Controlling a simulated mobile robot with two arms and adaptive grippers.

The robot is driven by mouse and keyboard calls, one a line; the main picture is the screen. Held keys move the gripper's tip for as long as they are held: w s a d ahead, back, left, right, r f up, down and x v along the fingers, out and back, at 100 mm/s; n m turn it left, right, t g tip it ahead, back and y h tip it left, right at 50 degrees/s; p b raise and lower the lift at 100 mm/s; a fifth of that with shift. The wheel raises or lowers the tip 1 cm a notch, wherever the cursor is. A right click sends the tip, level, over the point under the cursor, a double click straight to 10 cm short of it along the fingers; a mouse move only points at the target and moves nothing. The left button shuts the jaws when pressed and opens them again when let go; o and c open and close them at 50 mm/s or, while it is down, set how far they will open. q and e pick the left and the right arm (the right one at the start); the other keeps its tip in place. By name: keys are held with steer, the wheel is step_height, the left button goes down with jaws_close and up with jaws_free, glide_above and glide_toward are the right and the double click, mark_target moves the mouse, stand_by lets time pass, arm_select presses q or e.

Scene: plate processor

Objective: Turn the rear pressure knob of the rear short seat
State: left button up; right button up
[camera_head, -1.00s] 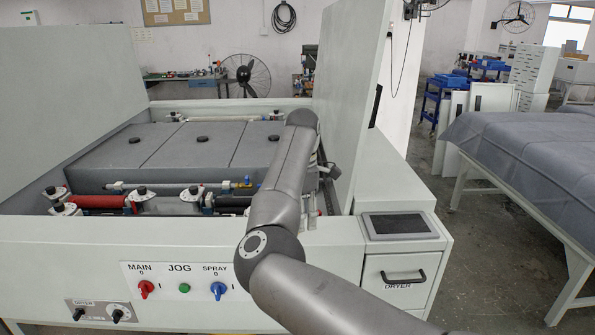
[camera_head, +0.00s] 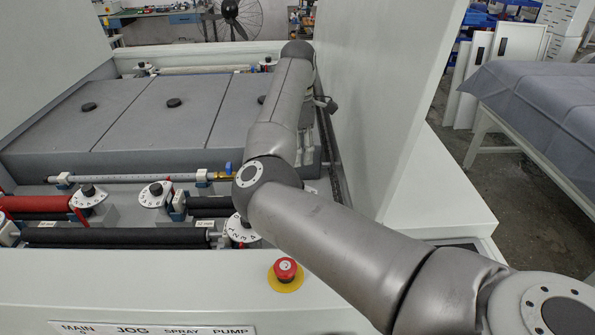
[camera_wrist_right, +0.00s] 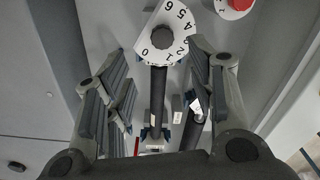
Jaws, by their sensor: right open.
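In the right wrist view, a black round knob (camera_wrist_right: 162,38) sits on a white numbered dial (camera_wrist_right: 150,52), at the end of a dark roller (camera_wrist_right: 159,95). My right gripper (camera_wrist_right: 158,65) is open, its fingers on either side of the roller, with the knob just beyond and between the fingertips. I cannot tell whether they touch it. In the head view my right arm reaches over the machine's right side and hides most of the gripper. Black knobs on white dials stand at the front (camera_head: 155,193) and at the back (camera_head: 265,64). My left gripper is not in view.
A grey three-part cover (camera_head: 150,125) fills the machine's middle. A tall white panel (camera_head: 385,80) stands close right of my arm. A red emergency button (camera_head: 285,268) is on the front ledge. A cloth-covered table (camera_head: 535,100) is at the right.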

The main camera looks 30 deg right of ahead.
steer(key=f, duration=0.1)
steer(key=f+p, duration=0.1)
steer(key=f, duration=0.2)
steer(key=shift+s+a+f+p, duration=0.1)
steer(key=shift+s+a+p, duration=0.1)
steer(key=shift+s+p, duration=0.2)
steer(key=f, duration=0.3)
steer(key=f+p, duration=0.1)
steer(key=shift+w+d+f, duration=0.15)
steer(key=shift+w+d, duration=0.05)
steer(key=shift+w, duration=0.05)
steer(key=shift+a+f, duration=0.1)
steer(key=shift+f, duration=0.55)
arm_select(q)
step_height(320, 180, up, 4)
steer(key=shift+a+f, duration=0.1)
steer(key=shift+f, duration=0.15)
arm_select(e)
steer(key=c, duration=1)
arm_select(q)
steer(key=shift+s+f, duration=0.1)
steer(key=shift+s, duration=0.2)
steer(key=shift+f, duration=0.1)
